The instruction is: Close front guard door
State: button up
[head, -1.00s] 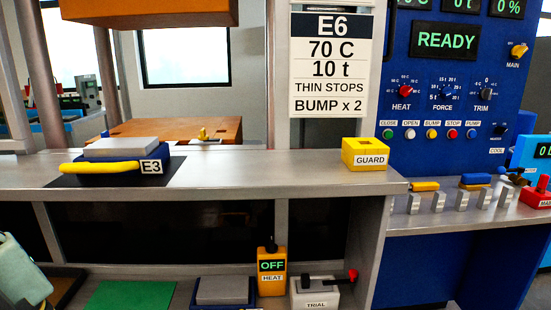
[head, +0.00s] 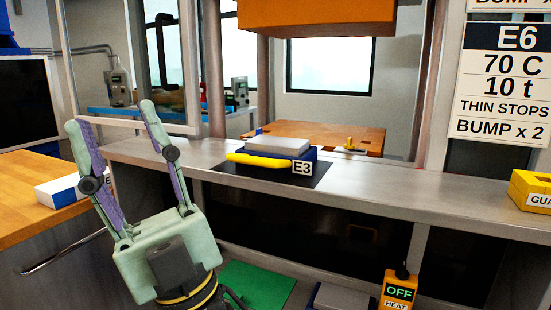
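My gripper (head: 110,116) is open and empty at the left of the head view, with its two pale green fingers pointing up and spread apart. A pale horizontal bar (head: 165,128) and a grey upright (head: 66,50) show behind the fingertips, left of the press opening. They look like part of a guard door frame, but I cannot tell for sure. The front of the press opening stands uncovered above the grey ledge (head: 400,180). A yellow block marked GUARD (head: 530,190) sits at the ledge's right end, partly cut off.
A blue block marked E3 (head: 303,154) with a grey plate and yellow handle stands on a black mat on the ledge. The orange upper platen (head: 315,15) hangs above the wooden-looking lower one (head: 325,137). A wooden bench (head: 35,165) lies left. An orange HEAT box (head: 398,290) stands below.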

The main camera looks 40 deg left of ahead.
aim_at(192, 129)
jog(key=u, duration=1.9)
